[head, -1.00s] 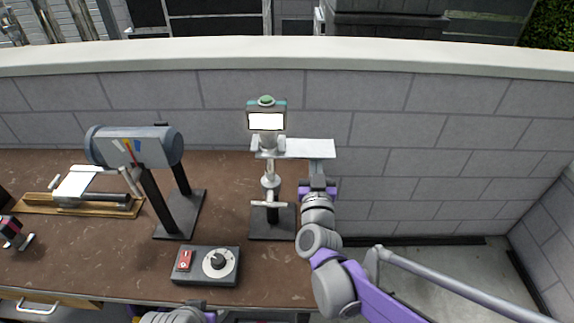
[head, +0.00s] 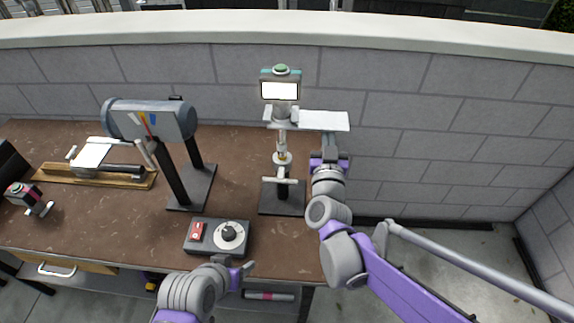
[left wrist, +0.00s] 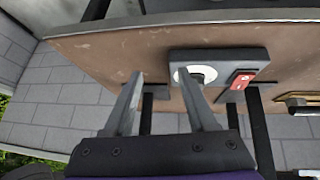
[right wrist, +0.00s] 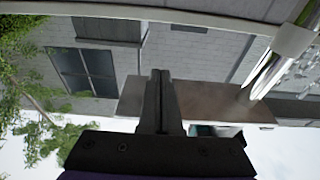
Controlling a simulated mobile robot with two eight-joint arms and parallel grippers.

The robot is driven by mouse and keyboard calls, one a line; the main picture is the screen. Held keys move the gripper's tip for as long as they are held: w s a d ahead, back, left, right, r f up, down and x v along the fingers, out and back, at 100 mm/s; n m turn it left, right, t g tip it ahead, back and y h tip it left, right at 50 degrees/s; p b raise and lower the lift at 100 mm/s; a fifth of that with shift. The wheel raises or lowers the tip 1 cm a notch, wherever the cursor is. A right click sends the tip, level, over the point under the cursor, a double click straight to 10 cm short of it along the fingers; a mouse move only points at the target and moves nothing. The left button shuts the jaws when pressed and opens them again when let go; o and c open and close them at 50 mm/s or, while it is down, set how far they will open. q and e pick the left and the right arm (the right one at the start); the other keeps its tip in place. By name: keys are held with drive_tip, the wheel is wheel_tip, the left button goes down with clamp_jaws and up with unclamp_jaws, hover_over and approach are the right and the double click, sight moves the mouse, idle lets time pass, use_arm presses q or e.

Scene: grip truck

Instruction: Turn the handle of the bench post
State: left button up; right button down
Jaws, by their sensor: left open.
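The bench post (head: 281,150) stands upright on a dark square base (head: 292,202) on the bench, with a small screen (head: 281,90) and green button on top. A pale crossbar (head: 284,181) sits low on the post, and a flat white plate (head: 325,121) sticks out right from its upper part. My right gripper (head: 329,141) is at the plate's underside; its fingers look closed together against the plate in the right wrist view (right wrist: 161,85). Exact contact there is unclear. My left gripper (head: 246,270) is open and empty at the bench's front edge; its fingers also show in the left wrist view (left wrist: 160,85).
A control box (head: 216,236) with a red switch and a dial lies just beyond my left gripper. A grey cylinder on a stand (head: 150,118) and a wooden-based tool (head: 95,175) are to the left. A block wall (head: 430,95) stands behind the bench. Floor is clear at right.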

sight(281, 178)
use_arm(q)
drive_tip(key=w+d+r+n+t+h, duration=0.3)
drive_tip(key=w+d+r+n+t, duration=0.2)
drive_tip(key=w+d+r+t, duration=0.6)
drive_tip(key=w+a+f+n+y, duration=0.1)
drive_tip(key=w+n, duration=0.1)
drive_tip(key=w, duration=0.1)
drive_tip(key=w+f+n+y, duration=0.1)
drive_tip(key=w+n+y, duration=0.1)
drive_tip(key=w, duration=0.1)
drive_tip(key=w+a+f+n+y, duration=0.1)
drive_tip(key=w+f+n, duration=0.1)
drive_tip(key=w, duration=0.1)
drive_tip(key=shift+w+a+y, duration=0.3)
clamp_jaws()
